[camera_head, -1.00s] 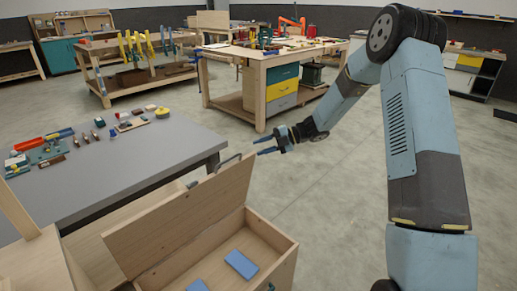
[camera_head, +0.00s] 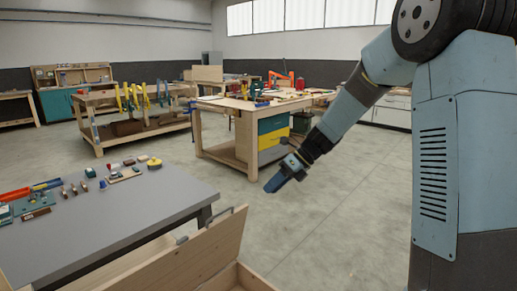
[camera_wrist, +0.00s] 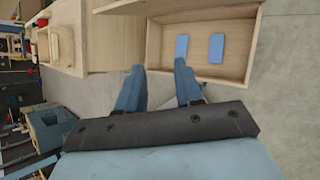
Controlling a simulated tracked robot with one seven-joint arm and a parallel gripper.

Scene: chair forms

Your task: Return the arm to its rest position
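My gripper (camera_head: 279,181) hangs in the air at the end of my blue arm, to the right of the grey table and beyond the wooden chest. In the wrist view my gripper (camera_wrist: 156,72) has its two blue fingers apart with nothing between them. The open wooden chest (camera_head: 240,276) is at the bottom of the head view, mostly cut off. In the wrist view the chest (camera_wrist: 200,76) shows two flat blue pieces (camera_wrist: 182,48) lying inside, beyond the fingertips.
The grey table (camera_head: 120,215) at left holds several small tools and parts. Wooden workbenches (camera_head: 222,142) with clamps and drawers stand further back. The concrete floor (camera_head: 340,215) around my gripper is clear.

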